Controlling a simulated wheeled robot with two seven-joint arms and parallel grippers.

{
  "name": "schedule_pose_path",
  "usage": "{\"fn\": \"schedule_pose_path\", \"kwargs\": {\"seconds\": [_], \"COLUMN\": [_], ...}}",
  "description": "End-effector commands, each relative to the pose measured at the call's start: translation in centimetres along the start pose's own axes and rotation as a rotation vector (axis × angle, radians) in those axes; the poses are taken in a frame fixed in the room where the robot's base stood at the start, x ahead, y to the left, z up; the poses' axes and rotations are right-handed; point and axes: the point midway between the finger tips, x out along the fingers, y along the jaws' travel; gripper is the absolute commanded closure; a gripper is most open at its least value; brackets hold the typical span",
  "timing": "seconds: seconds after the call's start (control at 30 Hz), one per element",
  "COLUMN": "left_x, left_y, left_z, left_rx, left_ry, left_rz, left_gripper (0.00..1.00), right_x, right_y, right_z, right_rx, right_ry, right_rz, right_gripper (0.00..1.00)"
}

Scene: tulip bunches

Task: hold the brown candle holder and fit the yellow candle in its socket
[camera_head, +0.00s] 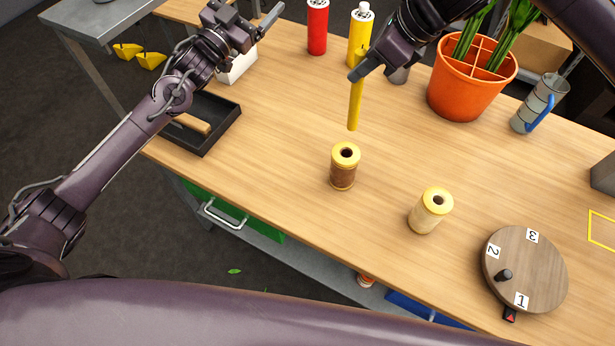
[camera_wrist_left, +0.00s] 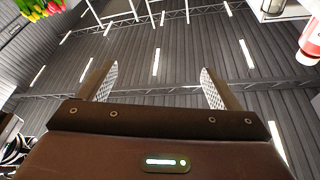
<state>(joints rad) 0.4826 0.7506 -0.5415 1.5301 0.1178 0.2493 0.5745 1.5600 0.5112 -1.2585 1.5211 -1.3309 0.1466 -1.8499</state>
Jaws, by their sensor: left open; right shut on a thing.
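The brown candle holder (camera_head: 343,170) stands upright on the table, with a yellow top and a dark round socket, and nothing is in the socket. The yellow candle (camera_head: 355,103) is a thin rod held by my right gripper (camera_head: 359,70). It hangs nearly upright, with its lower end behind and above the brown holder, apart from it. My left gripper (camera_head: 257,22) is at the upper left of the head view, away from the holder. In the left wrist view its two fingers (camera_wrist_left: 158,85) are spread with nothing between them.
A cream holder (camera_head: 430,211) with a yellow top stands to the right. A numbered wooden disc (camera_head: 525,270) is at the lower right. An orange pot (camera_head: 467,85), a red bottle (camera_head: 317,28) and a metal mug (camera_head: 539,103) stand farther back. A black tray (camera_head: 224,122) is at left.

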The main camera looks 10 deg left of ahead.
Motion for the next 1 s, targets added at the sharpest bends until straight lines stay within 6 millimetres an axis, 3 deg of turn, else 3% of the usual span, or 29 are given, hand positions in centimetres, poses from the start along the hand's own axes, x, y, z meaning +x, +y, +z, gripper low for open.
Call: {"fn": "schedule_pose_path", "kwargs": {"seconds": [0.03,0.1,0.3,0.5,0.6,0.8,1.0], "left_x": [-1.3,-2.9,-8.7,-15.2,-17.9,-20.9,-20.2], "left_y": [2.5,5.6,14.6,23.1,26.3,29.8,30.7], "left_z": [2.1,4.4,9.8,12.8,13.4,13.7,14.0], "left_rx": [-0.025,-0.053,-0.15,-0.257,-0.301,-0.352,-0.362], "left_ry": [-0.028,-0.058,-0.14,-0.208,-0.233,-0.257,-0.26], "left_rz": [0.03,0.068,0.168,0.253,0.281,0.312,0.315], "left_gripper": [0.15,0.15,0.15,0.15,0.15,0.15,0.15], "right_x": [0.0,0.0,0.0,0.0,0.0,0.0,0.0], "right_y": [0.0,0.0,0.0,0.0,0.0,0.0,0.0], "right_z": [0.0,0.0,0.0,0.0,0.0,0.0,0.0], "right_rx": [0.0,0.0,0.0,0.0,0.0,0.0,0.0], "right_ry": [0.0,0.0,0.0,0.0,0.0,0.0,0.0], "right_rz": [0.0,0.0,0.0,0.0,0.0,0.0,0.0], "right_gripper": [1.0,1.0,1.0,1.0,1.0,1.0,1.0]}}
